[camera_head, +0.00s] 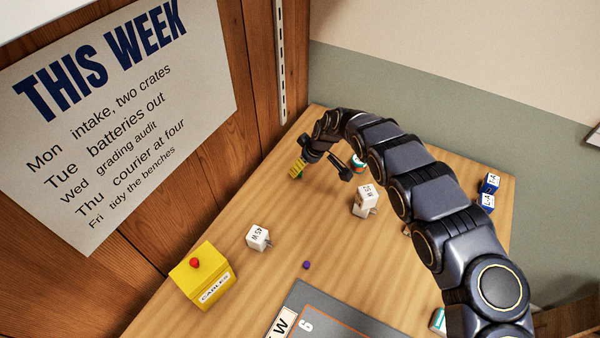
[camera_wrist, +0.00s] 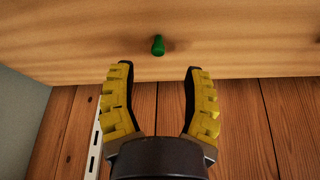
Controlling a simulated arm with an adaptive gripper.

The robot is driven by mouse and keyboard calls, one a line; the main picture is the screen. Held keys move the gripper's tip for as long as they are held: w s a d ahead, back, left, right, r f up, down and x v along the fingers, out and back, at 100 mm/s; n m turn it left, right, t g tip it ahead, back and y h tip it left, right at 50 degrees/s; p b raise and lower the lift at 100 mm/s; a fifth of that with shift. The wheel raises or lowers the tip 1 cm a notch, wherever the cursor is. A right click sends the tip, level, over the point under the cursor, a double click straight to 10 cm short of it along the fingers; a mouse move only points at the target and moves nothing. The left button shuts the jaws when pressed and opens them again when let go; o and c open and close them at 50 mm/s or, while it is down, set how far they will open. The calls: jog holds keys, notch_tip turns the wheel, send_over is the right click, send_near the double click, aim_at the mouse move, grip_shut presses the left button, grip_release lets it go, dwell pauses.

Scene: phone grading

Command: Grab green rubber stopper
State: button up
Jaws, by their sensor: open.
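The green rubber stopper (camera_wrist: 158,45) stands on the wooden table in the wrist view, just beyond my fingertips and about midway between them. My gripper (camera_wrist: 159,69) has its two yellow padded fingers spread apart with nothing between them. In the head view my gripper (camera_head: 297,168) is low over the far left part of the table. A small bit of green shows by its fingertips there, mostly hidden by the fingers.
White charger blocks (camera_head: 365,197) stand right of my gripper, near a teal-and-white cylinder (camera_head: 357,163). Another white charger (camera_head: 258,237), a purple bit (camera_head: 306,265) and a yellow cables box (camera_head: 203,275) are nearer. Blue-and-white boxes (camera_head: 488,193) stand far right. A wood-panelled wall (camera_head: 255,90) borders the left.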

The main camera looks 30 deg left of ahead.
aim_at(300, 174)
jog(key=x, duration=0.5)
jog(key=shift+d, duration=0.2)
jog(key=c, duration=0.8)
